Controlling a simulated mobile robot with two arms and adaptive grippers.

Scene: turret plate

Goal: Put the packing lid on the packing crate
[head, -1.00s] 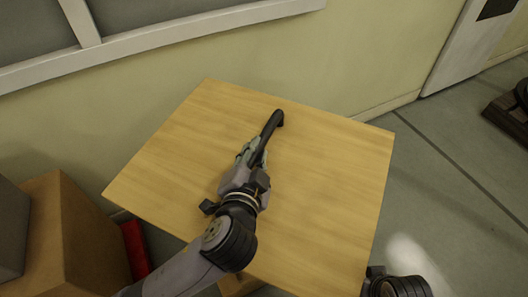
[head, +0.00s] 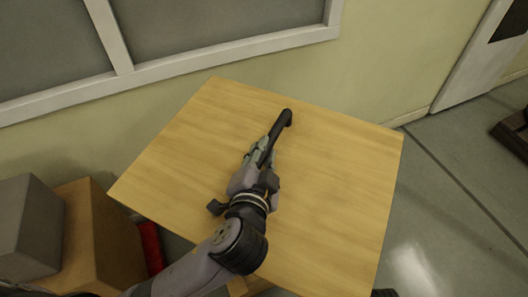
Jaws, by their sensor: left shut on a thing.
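The packing lid (head: 335,190) is a wide, flat, light wooden board with a black bar handle (head: 282,124) on top. It fills the middle of the head view. My left gripper (head: 263,152) comes in from the bottom left and is shut on the handle. The far end of the handle sticks out past the fingers. A small piece of light wood (head: 240,287) shows below the lid's near edge; I cannot tell whether it is the packing crate. The lid hides most of what is under it. My right gripper does not show.
A brown box (head: 105,235), a grey box (head: 28,228) and a red thing (head: 151,247) stand on the left. A pale wall (head: 370,55) with a window frame is behind the lid. Grey floor (head: 455,215) is open on the right. A dark object (head: 515,130) lies at the right edge.

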